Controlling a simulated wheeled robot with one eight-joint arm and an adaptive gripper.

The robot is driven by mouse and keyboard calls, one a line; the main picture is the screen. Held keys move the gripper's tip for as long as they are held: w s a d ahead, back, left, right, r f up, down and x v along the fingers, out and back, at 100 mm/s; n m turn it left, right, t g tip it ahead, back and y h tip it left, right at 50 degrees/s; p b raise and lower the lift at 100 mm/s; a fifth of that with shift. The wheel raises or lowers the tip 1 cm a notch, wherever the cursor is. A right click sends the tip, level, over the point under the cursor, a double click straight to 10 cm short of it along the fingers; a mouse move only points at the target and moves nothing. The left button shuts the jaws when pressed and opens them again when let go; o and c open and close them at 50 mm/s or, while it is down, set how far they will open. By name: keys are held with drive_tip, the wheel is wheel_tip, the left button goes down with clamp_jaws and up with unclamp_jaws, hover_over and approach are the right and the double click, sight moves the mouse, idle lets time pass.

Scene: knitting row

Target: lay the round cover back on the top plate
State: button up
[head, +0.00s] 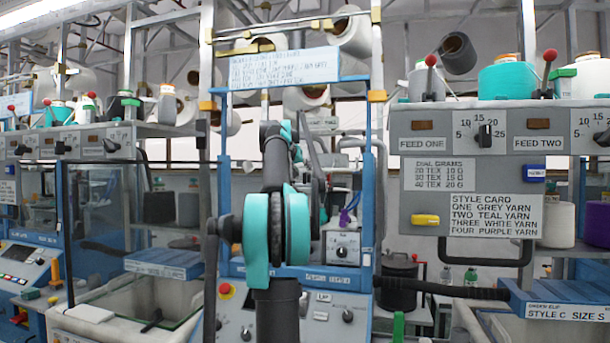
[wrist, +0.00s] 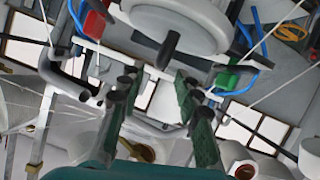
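A pale round disc (wrist: 185,18), which may be the round cover, is at the top of the wrist view, cut off by the frame edge. A dark rod or knob (wrist: 169,48) shows at its near edge; I cannot tell whether it belongs to the disc. My gripper (wrist: 158,88) has its green-padded fingers apart, with nothing between them, pointing toward the disc but not visibly touching it. In the head view my teal and black arm stands upright before the middle blue machine frame, and its end is hard to make out. I cannot identify the top plate in either view.
A grey control panel (head: 480,185) with red-knobbed levers and yarn cones above stands at right. A black lidded pot (head: 398,280) is behind. Thin yarns and blue tubes (wrist: 245,75) run near my fingers.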

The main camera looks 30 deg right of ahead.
drive_tip(key=v, duration=0.6)
drive_tip(key=shift+a, duration=0.1)
drive_tip(key=s+a+f+n+y, duration=0.1)
drive_tip(key=s+a+f+y, duration=0.15)
drive_tip(key=a+f, duration=0.75)
drive_tip(key=s+a+f+n+g+y, duration=0.1)
drive_tip(key=s+a+f, duration=0.3)
drive_tip(key=f, duration=1)
drive_tip(key=s+a+f+n+y, duration=0.1)
drive_tip(key=a+f+n+y, duration=0.1)
drive_tip(key=a+f, duration=0.85)
drive_tip(key=s+a+f+n+g+y, duration=0.1)
drive_tip(key=s+a+f, duration=0.4)
drive_tip(key=s+f, duration=0.3)
drive_tip(key=s+a+f+n+g+y, duration=0.1)
drive_tip(key=s+a+f+n+y, duration=0.1)
drive_tip(key=s+a+f, duration=0.4)
drive_tip(key=s+a+f+n+y, duration=0.1)
drive_tip(key=s+a+f, duration=0.5)
drive_tip(key=s+f, duration=0.6)
wheel_tip(320, 180, down, 4)
drive_tip(key=shift+s+r+g+y, duration=0.2)
drive_tip(key=shift+g+y, duration=0.2)
drive_tip(key=shift+y, duration=0.35)
drive_tip(key=shift+c, duration=0.2)
